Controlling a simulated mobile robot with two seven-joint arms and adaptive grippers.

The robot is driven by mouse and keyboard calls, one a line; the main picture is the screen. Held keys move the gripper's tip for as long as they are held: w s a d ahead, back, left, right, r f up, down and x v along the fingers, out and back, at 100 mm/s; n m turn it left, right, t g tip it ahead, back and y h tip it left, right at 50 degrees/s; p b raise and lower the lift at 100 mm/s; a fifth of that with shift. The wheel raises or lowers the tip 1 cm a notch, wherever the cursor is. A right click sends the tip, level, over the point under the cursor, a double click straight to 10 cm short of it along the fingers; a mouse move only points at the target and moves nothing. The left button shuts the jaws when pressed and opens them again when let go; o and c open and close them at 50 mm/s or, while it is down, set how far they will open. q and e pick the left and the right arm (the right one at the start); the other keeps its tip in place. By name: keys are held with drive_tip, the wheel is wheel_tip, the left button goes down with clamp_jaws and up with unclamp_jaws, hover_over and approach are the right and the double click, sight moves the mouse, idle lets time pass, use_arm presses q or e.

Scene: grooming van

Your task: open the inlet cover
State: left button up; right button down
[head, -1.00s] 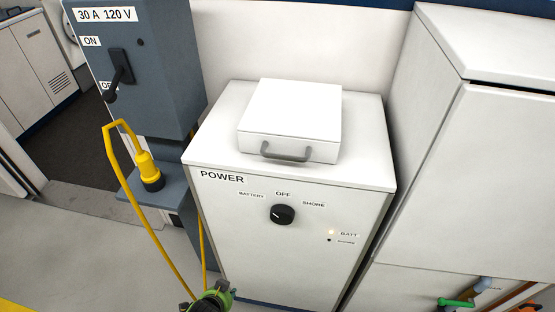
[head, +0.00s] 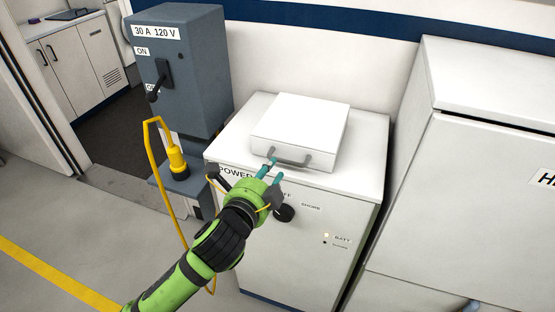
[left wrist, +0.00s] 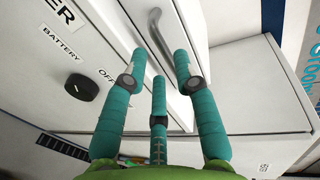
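The inlet cover (head: 302,128) is a white, flat, box-like lid on top of the white power cabinet (head: 362,160). It looks closed. Its grey bar handle (head: 294,162) is on the front face, and it also shows in the left wrist view (left wrist: 155,28). My left gripper (head: 273,168) is just in front of the handle's left end. In the left wrist view its teal fingers (left wrist: 160,60) are spread, with the handle ahead of and between their tips. I cannot tell whether they touch it. My right gripper is out of view.
A black selector knob (head: 284,213) is on the cabinet front, close to my gripper. A grey switch box (head: 185,60) with a lever and a yellow plug (head: 177,160) on a cable stand left. A tall white cabinet (head: 470,190) stands right.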

use_arm(q)
drive_tip(key=shift+p+x, duration=0.45)
drive_tip(key=shift+x, duration=2.55)
drive_tip(key=shift+a, duration=0.1)
clamp_jaws()
